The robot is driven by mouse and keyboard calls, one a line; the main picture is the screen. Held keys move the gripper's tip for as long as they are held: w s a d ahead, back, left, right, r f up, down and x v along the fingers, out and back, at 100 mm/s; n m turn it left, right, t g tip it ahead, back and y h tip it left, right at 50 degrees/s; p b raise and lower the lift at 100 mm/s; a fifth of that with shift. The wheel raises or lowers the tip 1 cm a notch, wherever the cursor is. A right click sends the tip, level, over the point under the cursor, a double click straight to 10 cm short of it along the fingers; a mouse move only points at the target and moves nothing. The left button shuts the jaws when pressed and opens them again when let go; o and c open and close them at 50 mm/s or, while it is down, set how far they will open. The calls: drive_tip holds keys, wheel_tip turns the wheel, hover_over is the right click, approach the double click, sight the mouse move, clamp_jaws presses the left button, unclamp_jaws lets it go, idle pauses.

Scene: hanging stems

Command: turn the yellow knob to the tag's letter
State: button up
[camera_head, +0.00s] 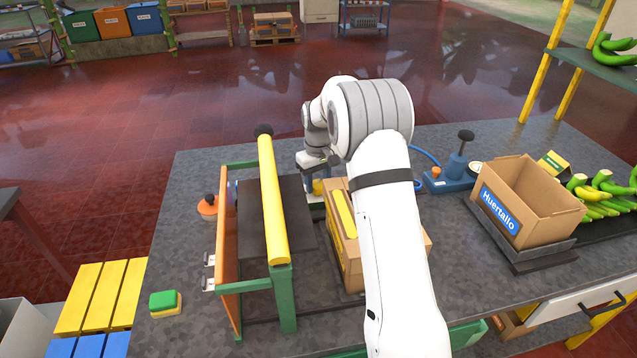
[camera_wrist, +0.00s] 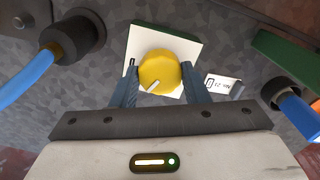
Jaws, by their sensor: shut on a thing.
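The yellow knob (camera_wrist: 160,68) sits on a white square plate (camera_wrist: 146,40) with a green edge. A short pale pointer line on the knob points to the lower left in the wrist view. A small dark mark shows on the plate's left side; other plate marks are hidden. My gripper (camera_wrist: 160,76) has a blue-grey finger on each side of the knob and is shut on it. In the head view a bit of the knob (camera_head: 318,187) shows under my wrist. A small white tag (camera_wrist: 222,86) lies right of the knob; its tiny print is not clearly readable.
A yellow-barred frame (camera_head: 272,205) stands left of my arm, and a cardboard box (camera_head: 402,246) is partly behind it. An open box (camera_head: 523,208) stands to the right. Two dark round fittings with blue hoses (camera_wrist: 78,40) flank the knob in the wrist view.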

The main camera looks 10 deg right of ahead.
sight(318, 184)
drive_tip(key=m, duration=0.5)
drive_tip(key=shift+m, duration=0.3)
drive_tip(key=shift+m+b, duration=0.35)
drive_tip(key=shift+m, duration=1.85)
drive_tip(key=o, duration=1)
drive_tip(key=shift+r, duration=0.1)
wheel_tip(318, 184, up, 7)
drive_tip(key=shift+r+b, duration=0.2)
drive_tip(key=shift+b, duration=0.1)
drive_tip(key=shift+r, duration=0.15)
